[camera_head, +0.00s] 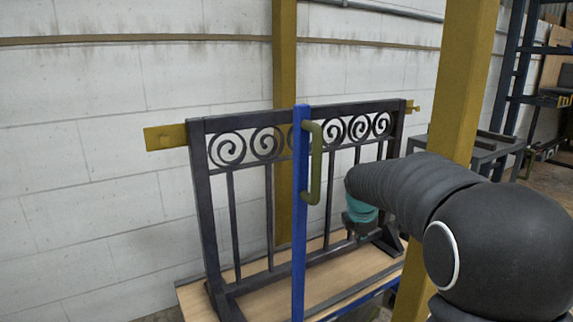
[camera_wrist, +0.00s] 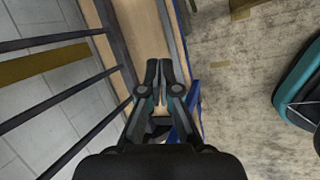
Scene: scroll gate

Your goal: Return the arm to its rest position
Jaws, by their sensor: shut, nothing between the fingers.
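My arm reaches in from the right in the head view, a dark arm with a teal band near its end. My gripper (camera_wrist: 157,72) points down in the wrist view, its two dark fingertips close together with nothing between them. In the head view the fingers are mostly hidden behind the arm. The dark scroll gate (camera_head: 238,240) stands upright behind, with a row of spiral ornaments along its top. A blue post (camera_head: 299,230) with an olive handle (camera_head: 315,165) stands in front of it. My gripper is to the right of the handle and apart from it.
The gate stands on a wooden board (camera_head: 265,300). A yellow column (camera_head: 465,80) rises just behind my arm. A dark frame (camera_head: 490,150) stands at the right. Bare concrete floor (camera_wrist: 235,110) lies right of the board in the wrist view.

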